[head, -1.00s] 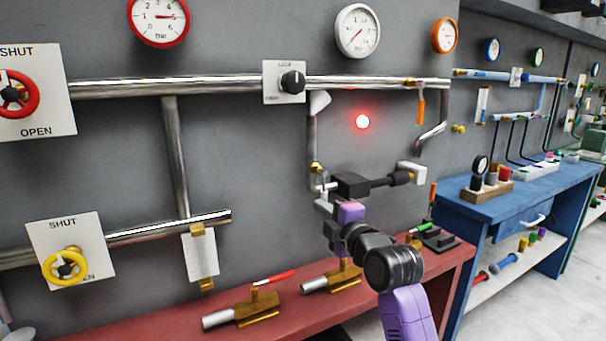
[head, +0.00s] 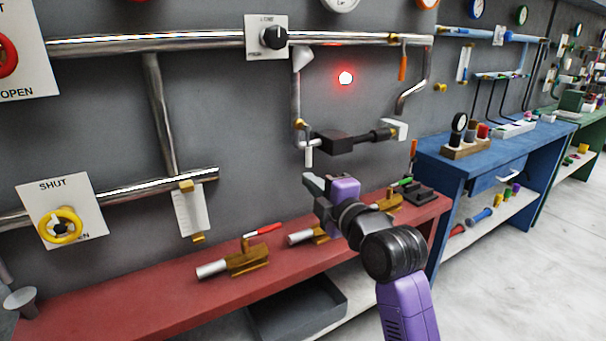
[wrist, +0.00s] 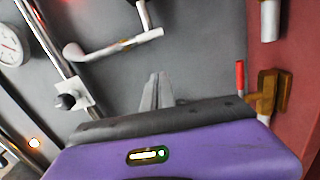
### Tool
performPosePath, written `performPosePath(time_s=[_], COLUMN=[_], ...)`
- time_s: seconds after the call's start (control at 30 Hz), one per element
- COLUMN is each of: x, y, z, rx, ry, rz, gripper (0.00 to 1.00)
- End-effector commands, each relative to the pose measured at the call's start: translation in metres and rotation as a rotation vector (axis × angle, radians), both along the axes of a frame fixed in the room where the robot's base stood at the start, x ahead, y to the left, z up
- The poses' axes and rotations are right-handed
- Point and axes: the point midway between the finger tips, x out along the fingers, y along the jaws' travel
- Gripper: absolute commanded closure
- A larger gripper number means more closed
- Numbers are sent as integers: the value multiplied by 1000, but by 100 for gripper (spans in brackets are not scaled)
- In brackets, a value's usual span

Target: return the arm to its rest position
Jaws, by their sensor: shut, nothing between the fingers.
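My gripper (head: 313,182) is in the head view, in front of the grey wall and above the red bench (head: 120,300). Its fingers are closed with nothing between them, and it touches nothing that I can see. The purple and dark arm behind it reaches in from the lower right. In the wrist view the closed fingertips (wrist: 156,88) point at the grey wall.
A dark block with a white nozzle (head: 335,143) hangs on the wall just above my gripper. A knob plate (head: 268,38) is higher up. A blue bench (head: 440,160) stands to the right.

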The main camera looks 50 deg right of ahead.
Motion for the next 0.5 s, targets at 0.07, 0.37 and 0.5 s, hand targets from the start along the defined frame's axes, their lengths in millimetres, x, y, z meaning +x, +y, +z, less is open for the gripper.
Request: performPosePath(time_s=[0.07, 0.37, 0.5], x=[-8, -16, -16], y=[3, 6, 6], z=[0, 0, 0], rx=[-1, -1, -1], ry=[1, 0, 0], rz=[0, 1, 1], gripper=[100, 100, 100])
